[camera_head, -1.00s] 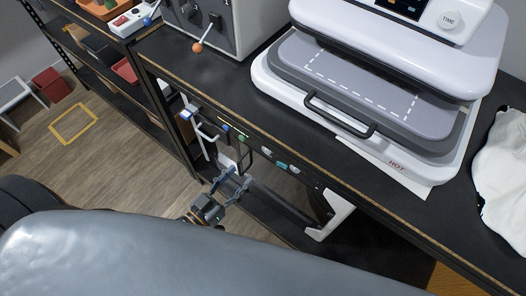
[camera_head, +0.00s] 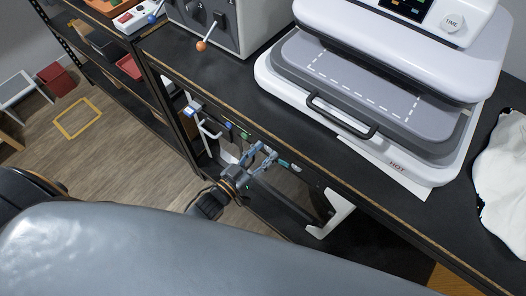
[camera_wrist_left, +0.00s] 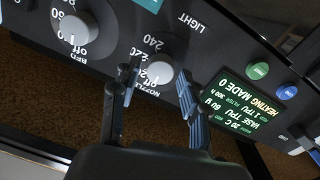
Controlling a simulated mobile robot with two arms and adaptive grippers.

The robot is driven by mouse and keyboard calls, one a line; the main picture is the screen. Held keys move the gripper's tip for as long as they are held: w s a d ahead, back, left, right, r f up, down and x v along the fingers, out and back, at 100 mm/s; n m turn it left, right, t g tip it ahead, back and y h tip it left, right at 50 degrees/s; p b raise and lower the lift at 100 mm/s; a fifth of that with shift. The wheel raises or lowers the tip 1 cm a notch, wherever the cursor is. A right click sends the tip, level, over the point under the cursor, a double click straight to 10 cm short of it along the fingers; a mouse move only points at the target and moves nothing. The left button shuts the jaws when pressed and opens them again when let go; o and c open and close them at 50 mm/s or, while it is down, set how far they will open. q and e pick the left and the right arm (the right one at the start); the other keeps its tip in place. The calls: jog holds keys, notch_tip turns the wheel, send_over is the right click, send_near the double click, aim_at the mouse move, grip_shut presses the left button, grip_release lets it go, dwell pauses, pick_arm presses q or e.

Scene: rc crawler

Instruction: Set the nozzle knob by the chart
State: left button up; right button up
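The nozzle knob (camera_wrist_left: 158,73), a pale round dial with printed numbers such as 220 and 240 around it, is on a black panel in the left wrist view. My left gripper (camera_wrist_left: 155,82) is open, one blue-grey finger on each side of the knob, with gaps showing; I cannot tell whether it touches. In the head view my left gripper (camera_head: 262,157) is at the panel below the bench edge, and the knob is not clearly visible there. I cannot identify a chart. My right gripper is not in view.
A bed knob (camera_wrist_left: 72,28) is left on the panel. Green (camera_wrist_left: 258,71) and blue (camera_wrist_left: 288,92) buttons are to the right. Above, the black bench (camera_head: 225,85) carries a heat press (camera_head: 375,90) and a grey machine with levers (camera_head: 222,25).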

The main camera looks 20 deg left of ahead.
pick_arm(q)
jog(key=c, duration=0.7)
grip_shut()
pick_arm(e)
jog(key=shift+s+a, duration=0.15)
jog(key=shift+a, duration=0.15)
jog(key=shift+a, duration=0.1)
